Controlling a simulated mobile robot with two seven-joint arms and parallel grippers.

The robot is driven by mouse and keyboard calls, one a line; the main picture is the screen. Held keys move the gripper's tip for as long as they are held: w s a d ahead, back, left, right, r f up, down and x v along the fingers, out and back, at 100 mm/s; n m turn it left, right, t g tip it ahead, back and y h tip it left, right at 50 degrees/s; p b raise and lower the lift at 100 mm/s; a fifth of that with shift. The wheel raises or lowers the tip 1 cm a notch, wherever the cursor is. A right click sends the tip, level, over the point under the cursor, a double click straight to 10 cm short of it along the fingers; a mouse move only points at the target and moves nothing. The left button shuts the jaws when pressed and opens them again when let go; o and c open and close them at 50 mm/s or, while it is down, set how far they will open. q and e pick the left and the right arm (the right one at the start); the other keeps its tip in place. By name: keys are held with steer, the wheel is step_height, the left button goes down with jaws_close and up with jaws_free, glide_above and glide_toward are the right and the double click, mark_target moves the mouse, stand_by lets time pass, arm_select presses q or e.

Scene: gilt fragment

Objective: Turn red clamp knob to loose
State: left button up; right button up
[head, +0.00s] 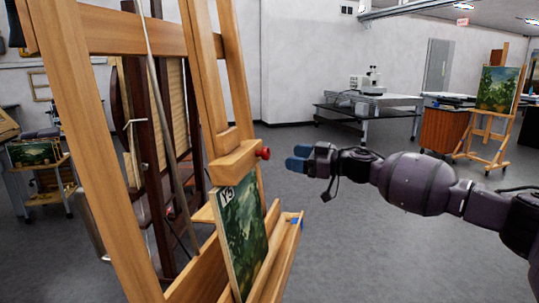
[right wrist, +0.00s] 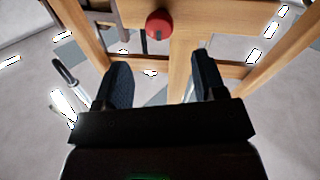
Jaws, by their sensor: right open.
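The red clamp knob (head: 263,153) is on the right side of the wooden clamp block (head: 232,163) of a large easel. The block sits at the top edge of a small green painting (head: 241,235). My right gripper (head: 298,157), with blue fingertips, is just to the right of the knob, at about its height and apart from it. In the right wrist view the red knob (right wrist: 160,25) is beyond the open fingers (right wrist: 160,62), roughly centred between them, with nothing gripped. How the knob is turned cannot be told. My left gripper is not in view.
The easel's wooden posts (head: 92,140) fill the left side, and its tray ledge (head: 284,250) juts out below my right gripper. Behind stand a bench with a microscope (head: 368,80) and another easel with a painting (head: 497,88). The floor (head: 390,240) at right is clear.

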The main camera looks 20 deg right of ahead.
mark_target(268, 153)
steer(key=x, duration=0.7)
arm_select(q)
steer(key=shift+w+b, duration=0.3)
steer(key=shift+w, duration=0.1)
arm_select(e)
steer(key=shift+w+a, duration=0.4)
steer(key=shift+a, duration=0.05)
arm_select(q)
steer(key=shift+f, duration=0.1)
arm_select(e)
steer(key=c, duration=0.9)
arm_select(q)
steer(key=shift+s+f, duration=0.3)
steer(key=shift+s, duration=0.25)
